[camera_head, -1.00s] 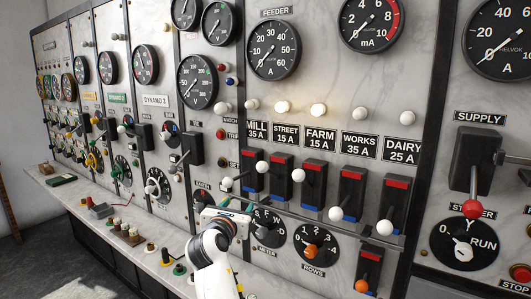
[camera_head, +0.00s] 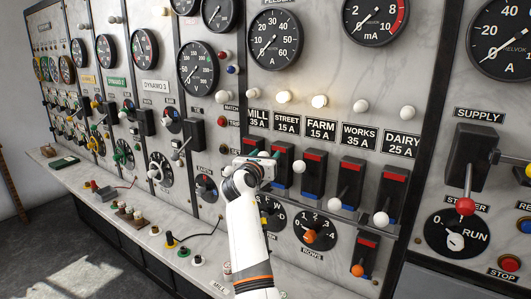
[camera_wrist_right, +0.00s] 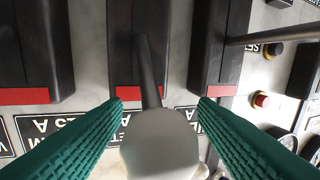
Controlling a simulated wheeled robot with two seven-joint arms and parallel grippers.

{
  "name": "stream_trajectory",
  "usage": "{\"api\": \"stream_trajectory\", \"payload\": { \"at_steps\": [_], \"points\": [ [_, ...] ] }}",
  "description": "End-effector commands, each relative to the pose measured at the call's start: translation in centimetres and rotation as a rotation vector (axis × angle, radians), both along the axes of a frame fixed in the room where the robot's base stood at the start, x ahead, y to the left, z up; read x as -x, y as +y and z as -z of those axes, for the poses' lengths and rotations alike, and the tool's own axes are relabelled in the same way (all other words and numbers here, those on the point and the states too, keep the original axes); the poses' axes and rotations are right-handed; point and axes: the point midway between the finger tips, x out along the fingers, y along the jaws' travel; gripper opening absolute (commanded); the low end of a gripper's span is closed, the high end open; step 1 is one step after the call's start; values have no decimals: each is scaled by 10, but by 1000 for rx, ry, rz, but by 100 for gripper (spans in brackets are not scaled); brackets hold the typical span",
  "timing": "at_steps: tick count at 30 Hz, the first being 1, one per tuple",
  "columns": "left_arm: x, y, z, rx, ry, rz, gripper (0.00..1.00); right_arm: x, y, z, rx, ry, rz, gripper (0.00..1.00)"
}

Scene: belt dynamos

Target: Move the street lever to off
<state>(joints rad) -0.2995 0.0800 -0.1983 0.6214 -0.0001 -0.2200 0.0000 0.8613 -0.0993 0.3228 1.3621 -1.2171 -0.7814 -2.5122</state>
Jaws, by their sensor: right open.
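The street switch (camera_head: 284,173) is a black block with a red upper band, under the "STREET 15 A" label (camera_head: 287,122). In the right wrist view, which is upside down, a dark lever (camera_wrist_right: 147,65) with a white knob (camera_wrist_right: 160,142) stands between the green fingers of my right gripper (camera_wrist_right: 162,103). The fingers are open, one on each side, with no clear contact. The lever leans toward the red-band end. My left gripper is not in view.
The farm switch (camera_head: 313,180) stands close to the right, its white knob (camera_head: 299,167) up. The works knob (camera_head: 334,204) and dairy knob (camera_head: 381,219) are low. The street lamp (camera_head: 284,97) and farm lamp (camera_head: 319,101) glow. A marble ledge (camera_head: 205,250) runs below.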

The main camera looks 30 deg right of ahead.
Motion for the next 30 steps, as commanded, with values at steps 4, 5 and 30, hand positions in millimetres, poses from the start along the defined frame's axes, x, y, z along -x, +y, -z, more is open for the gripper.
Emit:
{"api": "stream_trajectory", "payload": {
  "at_steps": [4, 5, 30],
  "points": [
    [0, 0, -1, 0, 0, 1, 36, -3, -4, 0, 0, 0, 0, 53],
    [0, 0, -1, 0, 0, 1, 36, -3, -4, 0, 0, 0, 0, 53],
    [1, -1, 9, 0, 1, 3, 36, -2, -1, 8, 36, -13, -1, 0]
  ]
}}
